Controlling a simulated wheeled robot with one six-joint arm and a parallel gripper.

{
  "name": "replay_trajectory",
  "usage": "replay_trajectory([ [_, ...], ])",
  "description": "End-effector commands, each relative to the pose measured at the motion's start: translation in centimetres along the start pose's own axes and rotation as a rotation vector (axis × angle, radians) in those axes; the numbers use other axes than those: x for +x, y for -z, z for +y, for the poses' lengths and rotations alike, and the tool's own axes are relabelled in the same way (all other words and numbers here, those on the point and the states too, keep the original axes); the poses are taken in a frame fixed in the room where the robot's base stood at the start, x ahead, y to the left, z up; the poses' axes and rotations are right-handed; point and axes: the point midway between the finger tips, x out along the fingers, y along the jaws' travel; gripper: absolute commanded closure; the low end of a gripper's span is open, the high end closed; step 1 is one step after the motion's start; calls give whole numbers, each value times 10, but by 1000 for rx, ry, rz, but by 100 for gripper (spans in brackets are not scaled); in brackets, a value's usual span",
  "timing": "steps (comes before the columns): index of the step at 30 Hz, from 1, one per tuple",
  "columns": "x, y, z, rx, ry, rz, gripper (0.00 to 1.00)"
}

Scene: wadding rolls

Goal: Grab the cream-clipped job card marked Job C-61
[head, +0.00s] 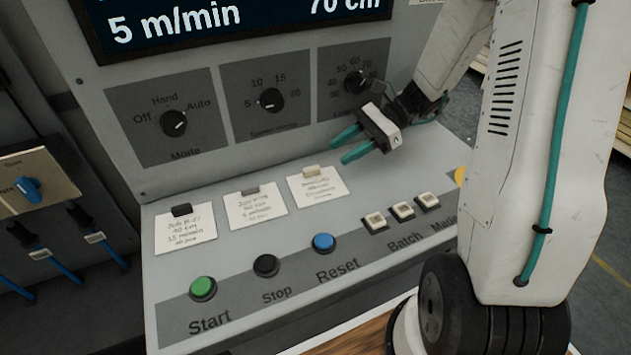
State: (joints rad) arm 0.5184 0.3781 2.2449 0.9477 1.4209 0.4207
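Three white job cards lie on the sloping grey panel in the head view. The cream-clipped card (319,189) is the rightmost; its cream clip (311,172) sits at its top edge. Its handwriting is too small to read surely, so I cannot confirm "Job C-61". The grey-clipped card (256,209) is in the middle and the black-clipped card (186,232) is at the left. My gripper (340,150) has two teal fingers, apart with nothing between them. It is above and slightly right of the cream-clipped card, clear of it.
Below the cards are green Start (203,288), black Stop (266,265) and blue Reset (324,243) buttons, with cream push buttons (402,210) to the right. Behind, the upright panel carries Mode (173,123), middle (271,99) and right (356,81) knobs. A display (240,25) is above.

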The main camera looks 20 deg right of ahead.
Motion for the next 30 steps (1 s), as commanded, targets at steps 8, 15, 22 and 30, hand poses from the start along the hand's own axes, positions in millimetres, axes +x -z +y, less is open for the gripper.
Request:
replay_trajectory([
  [8,14,12,-8,56,36,-38,60],
  [15,44,10,-8,55,33,-37,60],
  [22,73,9,-9,54,34,-36,60],
  [30,76,9,-10,53,37,-35,60],
])
